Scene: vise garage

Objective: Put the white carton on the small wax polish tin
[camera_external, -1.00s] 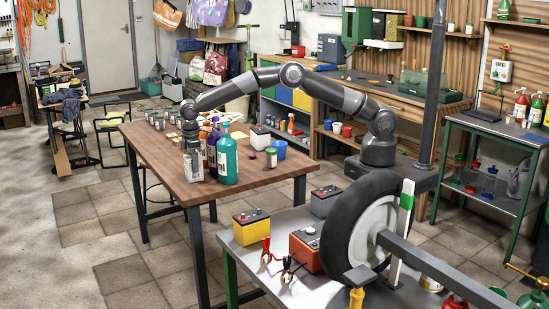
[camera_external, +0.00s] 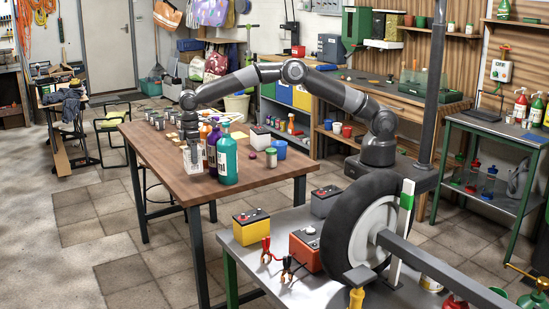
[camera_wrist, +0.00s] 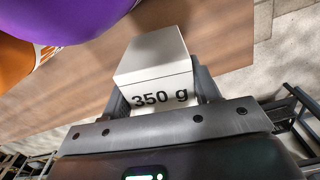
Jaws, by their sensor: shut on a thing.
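My gripper (camera_wrist: 162,100) is shut on a white carton (camera_wrist: 153,58) marked "350 g", which sits between the fingers in the wrist view. In the external view the carton (camera_external: 193,159) hangs below my gripper at the near left part of the wooden table, close to the bottles. It appears a little above the tabletop. Several small tins (camera_external: 159,123) stand at the far left of the table, and another tin with a green top (camera_external: 271,157) stands right of the bottles. Labels are too small to read, so I cannot tell which is the small wax polish tin.
A teal bottle (camera_external: 227,157), a purple bottle (camera_external: 213,146) and an orange-topped bottle (camera_external: 204,132) stand just right of the carton. A blue cup (camera_external: 279,149) and a white box (camera_external: 260,138) are farther right. The table's front middle (camera_external: 200,195) is clear.

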